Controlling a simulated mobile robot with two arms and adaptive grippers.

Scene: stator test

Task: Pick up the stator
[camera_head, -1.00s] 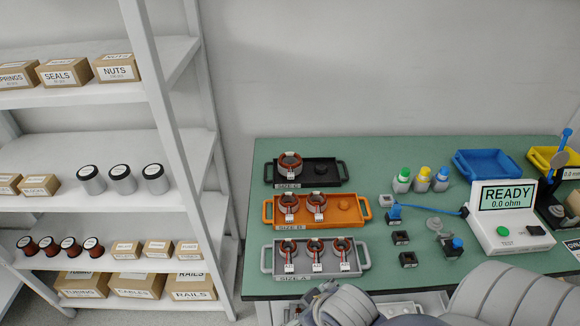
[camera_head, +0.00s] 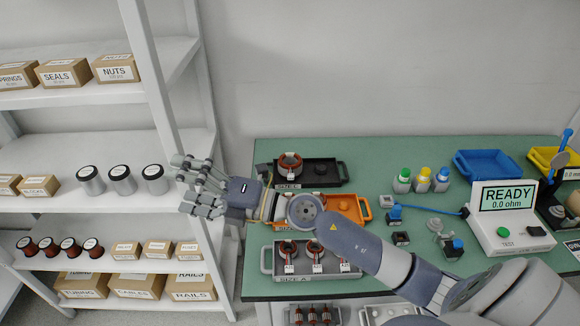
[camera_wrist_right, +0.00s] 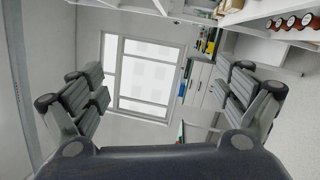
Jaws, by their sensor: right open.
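Copper-wound stators stand in trays on the green bench. One stator (camera_head: 290,163) is in the black tray (camera_head: 325,168) at the back. Several stators, one of them here (camera_head: 318,251), are in the grey tray (camera_head: 266,262) at the front. The orange tray (camera_head: 361,207) between them is mostly hidden behind my right arm, and no stator shows in it. My right gripper (camera_head: 196,187) is open and empty, left of the trays, between bench and shelf, fingers pointing left. In the right wrist view the open fingers (camera_wrist_right: 160,95) have nothing between them. My left gripper is not in view.
A white shelf rack (camera_head: 125,210) with boxes and cans stands close to my right gripper's fingers. A tester (camera_head: 508,218) reading READY 0.0 ohm, bottles (camera_head: 422,180) and a blue tray (camera_head: 488,165) are on the bench's right side.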

